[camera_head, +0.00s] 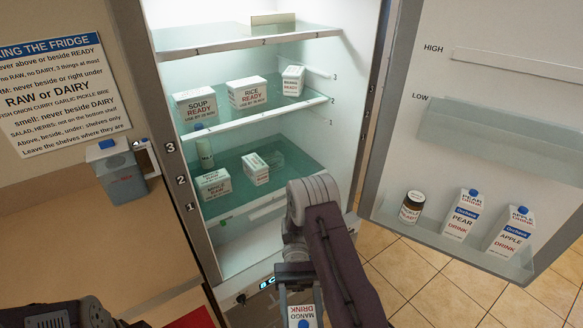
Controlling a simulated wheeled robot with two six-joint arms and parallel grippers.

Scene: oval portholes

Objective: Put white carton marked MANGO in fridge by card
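The white carton marked MANGO DRINK (302,314) is at the bottom edge, low in front of the fridge, partly cut off. Its print is upside down, and a blue cap shows at its lower end. My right gripper (298,286) appears shut on it; the fingertips are hard to see. The fridge (213,250) stands open, its door (480,90) swung right. The card (62,95) hangs on the wall at left, with rules about READY, RAW or DAIRY, smell and shelves. Only dark parts of my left arm show at bottom left; its gripper is out of view.
The middle shelf holds SOUP READY (195,104), RICE READY (247,93) and another carton (292,81). Lower down are a bottle (204,150) and two packs (213,184) (256,169). The door rack holds a jar (411,207), PEAR (460,214) and APPLE (511,231) drinks.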

